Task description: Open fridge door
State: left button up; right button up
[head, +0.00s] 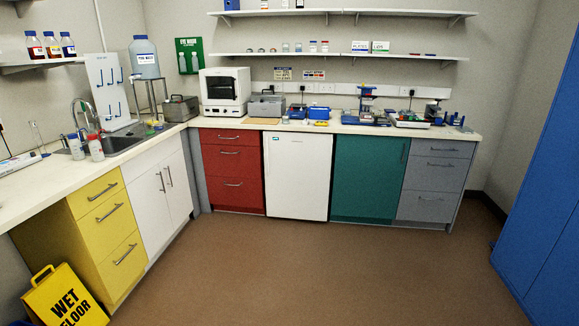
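A white under-counter fridge (297,176) stands below the back counter, between the red drawer unit and the teal cabinet. Its door looks shut and flush with the fronts beside it. A small green mark shows near the door's upper left corner. No handle can be made out on the door. Neither of my grippers shows in the head view.
Red drawers (233,170) stand left of the fridge, a teal cabinet (368,178) and grey drawers (434,182) right. A yellow wet floor sign (66,300) stands front left, a blue cabinet (545,200) far right. The brown floor (310,265) before the fridge is clear.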

aim_at(298, 165)
jog(key=z, duration=0.1)
jog(key=i, duration=1.75)
jog(key=z, duration=0.2)
jog(key=i, duration=2.8)
